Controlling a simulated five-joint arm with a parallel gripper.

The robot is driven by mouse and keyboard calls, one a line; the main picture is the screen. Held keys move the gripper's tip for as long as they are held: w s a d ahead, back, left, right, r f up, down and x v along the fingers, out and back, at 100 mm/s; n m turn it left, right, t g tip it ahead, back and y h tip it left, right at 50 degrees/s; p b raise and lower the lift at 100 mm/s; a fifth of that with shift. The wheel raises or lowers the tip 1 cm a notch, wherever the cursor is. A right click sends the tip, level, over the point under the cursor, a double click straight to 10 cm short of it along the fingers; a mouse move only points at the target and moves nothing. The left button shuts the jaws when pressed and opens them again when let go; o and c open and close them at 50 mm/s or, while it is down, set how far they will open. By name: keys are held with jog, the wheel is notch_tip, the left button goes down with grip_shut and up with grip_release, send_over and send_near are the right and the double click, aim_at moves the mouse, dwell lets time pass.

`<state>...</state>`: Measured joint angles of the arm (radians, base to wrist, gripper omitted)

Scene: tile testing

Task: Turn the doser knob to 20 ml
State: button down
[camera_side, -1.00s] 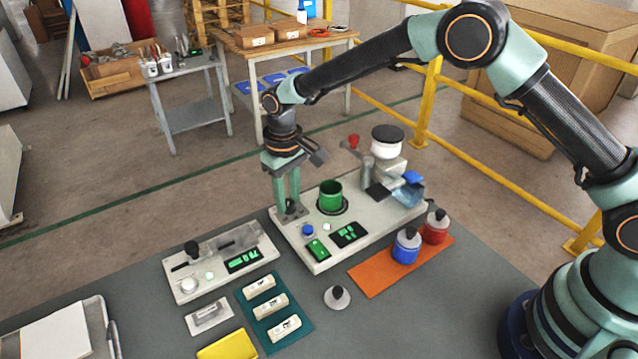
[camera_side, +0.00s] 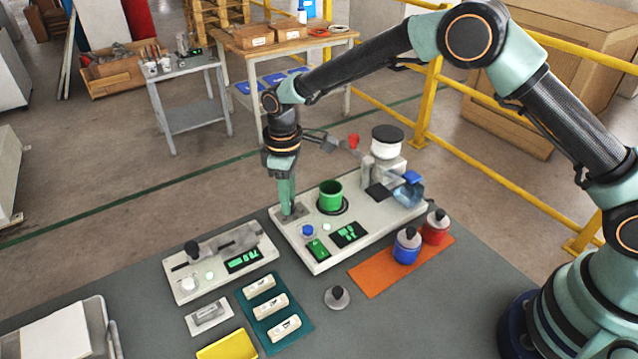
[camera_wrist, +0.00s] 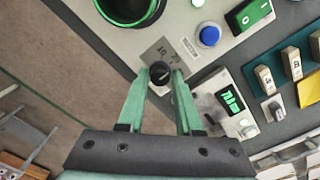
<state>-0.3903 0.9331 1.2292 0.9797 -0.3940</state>
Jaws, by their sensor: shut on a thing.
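The doser is a long pale machine (camera_side: 316,257) with a green cup (camera_side: 330,196) on its top. Its black round doser knob (camera_wrist: 160,73) sits on a grey marked plate (camera_wrist: 165,52) at the machine's left corner. The knob carries a light pointer line; the scale's figures are too small to read surely. My gripper (camera_wrist: 160,82) is shut on the knob, one green finger on each side. In the side view my gripper (camera_side: 287,207) points straight down at that corner, its fingers seen nearly edge-on, and hides the knob.
A blue button (camera_side: 307,230), a green switch (camera_side: 317,248) and a display (camera_side: 347,234) are near the knob. A second pale device (camera_side: 215,285) stands to the left. Blue (camera_side: 405,247) and red (camera_side: 436,228) bottles stand on an orange mat (camera_side: 372,278).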

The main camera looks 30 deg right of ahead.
jog(key=shift+r, duration=0.1)
jog(key=c, duration=0.6)
grip_release()
notch_tip(320, 180, up, 12)
jog(key=shift+r, duration=0.1)
